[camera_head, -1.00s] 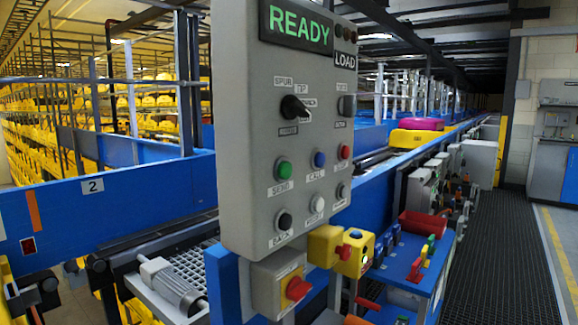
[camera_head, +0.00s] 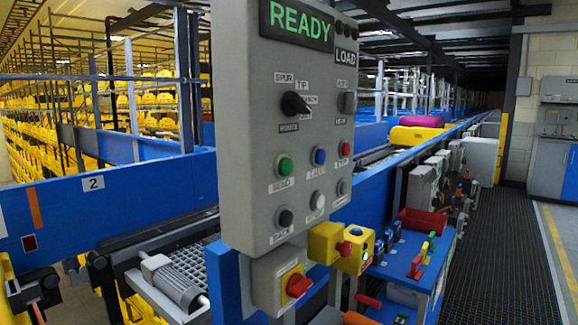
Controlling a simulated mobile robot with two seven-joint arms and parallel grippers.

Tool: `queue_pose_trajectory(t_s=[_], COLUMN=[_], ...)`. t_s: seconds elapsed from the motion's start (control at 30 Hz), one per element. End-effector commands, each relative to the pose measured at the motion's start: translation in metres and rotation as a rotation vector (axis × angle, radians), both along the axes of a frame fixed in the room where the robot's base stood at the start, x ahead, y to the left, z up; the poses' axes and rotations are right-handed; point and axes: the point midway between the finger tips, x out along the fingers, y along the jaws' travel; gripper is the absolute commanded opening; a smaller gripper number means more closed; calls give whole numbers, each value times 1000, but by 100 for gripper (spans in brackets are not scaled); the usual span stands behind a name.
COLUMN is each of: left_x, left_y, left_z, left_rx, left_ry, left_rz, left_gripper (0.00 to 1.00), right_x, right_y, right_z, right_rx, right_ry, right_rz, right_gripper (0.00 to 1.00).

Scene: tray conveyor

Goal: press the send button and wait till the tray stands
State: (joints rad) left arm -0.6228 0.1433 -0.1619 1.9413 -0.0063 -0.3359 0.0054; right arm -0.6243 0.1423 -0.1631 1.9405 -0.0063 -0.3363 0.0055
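A grey control panel (camera_head: 240,150) stands upright in the middle of the head view. Its display (camera_head: 300,22) reads READY in green letters. The green send button (camera_head: 284,167) is on the panel's left side, above a label. A yellow tray (camera_head: 414,134) with a magenta item (camera_head: 421,121) on it sits far back on the conveyor (camera_head: 372,180). Neither of my grippers shows in the head view.
The panel also carries a black selector knob (camera_head: 295,104), a blue button (camera_head: 319,156), a red button (camera_head: 345,148) and a black button (camera_head: 285,217). A red-knobbed switch box (camera_head: 278,285) hangs below. A dark grated walkway (camera_head: 490,240) is clear at right.

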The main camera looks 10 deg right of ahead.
Motion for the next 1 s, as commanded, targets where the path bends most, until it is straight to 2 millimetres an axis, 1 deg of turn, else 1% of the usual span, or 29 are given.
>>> queue_pose_trajectory(t_s=[0.03,0.2,1.0], left_x=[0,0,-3], left_y=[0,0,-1], left_z=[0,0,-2], left_rx=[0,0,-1], left_ry=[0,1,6], left_rz=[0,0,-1], left_gripper=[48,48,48], right_x=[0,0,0], right_y=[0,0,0], right_z=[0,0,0], right_rx=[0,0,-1], right_ry=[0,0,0], right_rz=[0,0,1], right_gripper=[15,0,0])
